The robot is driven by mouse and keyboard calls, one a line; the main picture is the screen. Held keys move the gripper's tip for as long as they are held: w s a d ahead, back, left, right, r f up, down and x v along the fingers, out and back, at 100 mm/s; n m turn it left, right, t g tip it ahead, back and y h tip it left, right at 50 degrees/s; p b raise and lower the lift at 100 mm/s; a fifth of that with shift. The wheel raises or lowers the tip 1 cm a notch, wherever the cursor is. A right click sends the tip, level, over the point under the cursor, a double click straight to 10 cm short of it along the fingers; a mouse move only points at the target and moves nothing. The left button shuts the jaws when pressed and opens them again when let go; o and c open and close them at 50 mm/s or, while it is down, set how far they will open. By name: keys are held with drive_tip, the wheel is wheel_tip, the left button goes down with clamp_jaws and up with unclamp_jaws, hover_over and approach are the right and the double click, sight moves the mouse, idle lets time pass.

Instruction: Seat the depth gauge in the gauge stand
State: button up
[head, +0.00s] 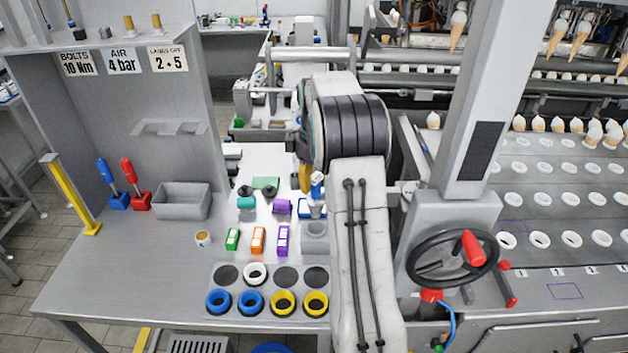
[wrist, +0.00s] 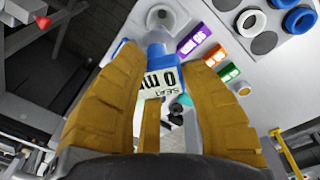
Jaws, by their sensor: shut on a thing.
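The depth gauge (head: 317,185) shows as a small blue-and-white piece beside my arm in the head view. My gripper (head: 305,175) has yellow-brown fingers, mostly hidden behind the arm there. In the wrist view my gripper (wrist: 158,60) is closed around the blue-and-white gauge (wrist: 154,50). A white label reading "0 mm" and "SEAT" shows between the fingers. Whether gauge and stand touch is hidden.
A grey block with a round hollow (head: 314,237) stands in front. Green, orange and purple boxes (head: 282,240) stand to its left. A ring tray (head: 270,290) is nearer. The left bench front is clear.

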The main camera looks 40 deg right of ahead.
sight(314, 199)
drive_tip(key=shift+f, duration=0.15)
drive_tip(key=shift+f+b, duration=3.5)
drive_tip(key=shift+f, duration=0.5)
drive_tip(key=o, duration=1.3)
drive_tip(key=shift+r, duration=0.1)
drive_tip(key=r, duration=0.8)
drive_tip(key=s+r, duration=0.1)
drive_tip(key=r, duration=0.2)
drive_tip(key=shift+a+r, duration=0.3)
drive_tip(key=shift+r, duration=0.1)
